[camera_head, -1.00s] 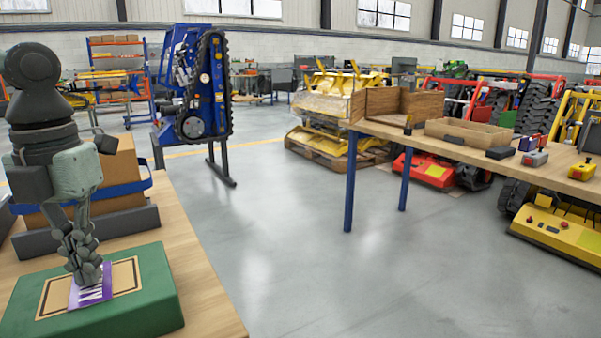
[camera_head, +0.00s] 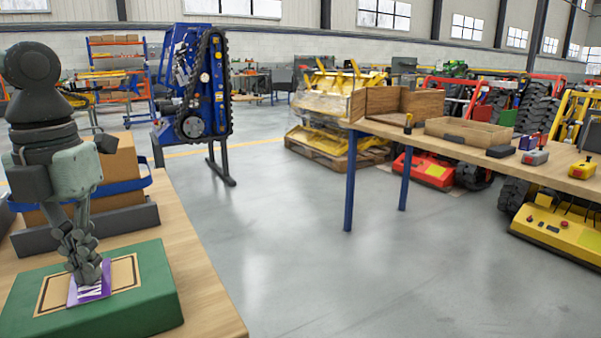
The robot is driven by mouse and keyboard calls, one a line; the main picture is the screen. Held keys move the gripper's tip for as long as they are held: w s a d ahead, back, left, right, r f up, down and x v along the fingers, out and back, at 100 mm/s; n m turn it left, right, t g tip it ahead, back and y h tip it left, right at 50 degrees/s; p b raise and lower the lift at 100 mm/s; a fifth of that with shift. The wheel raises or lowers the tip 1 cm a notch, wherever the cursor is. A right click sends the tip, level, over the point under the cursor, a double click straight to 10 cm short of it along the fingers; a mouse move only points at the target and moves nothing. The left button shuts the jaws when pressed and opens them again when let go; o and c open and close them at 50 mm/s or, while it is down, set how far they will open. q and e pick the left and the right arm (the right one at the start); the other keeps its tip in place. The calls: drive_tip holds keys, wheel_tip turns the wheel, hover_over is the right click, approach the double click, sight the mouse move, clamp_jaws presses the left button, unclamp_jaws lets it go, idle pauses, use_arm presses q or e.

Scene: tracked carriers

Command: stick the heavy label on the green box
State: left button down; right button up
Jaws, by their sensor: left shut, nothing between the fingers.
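The green box (camera_head: 150,300) lies flat on the wooden table at the lower left. On its top is a tan panel with a dark outlined frame (camera_head: 124,272). A purple and white label (camera_head: 97,291) lies on this panel, inside or across the outline; my fingers hide part of it. My left gripper (camera_head: 88,278) points down with its fingers shut, its tips at the label, touching or just above it. The label's full print cannot be read. My right gripper is not in view.
Behind the green box stand cardboard boxes (camera_head: 118,160) with a blue band and a dark grey holder (camera_head: 140,217). Another wooden table (camera_head: 450,152) at right carries a wooden tray (camera_head: 468,132) and small items. Open grey floor (camera_head: 290,230) lies between the tables.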

use_arm(q)
drive_tip(key=shift+r+p, duration=2)
drive_tip(key=shift+r, duration=1.5)
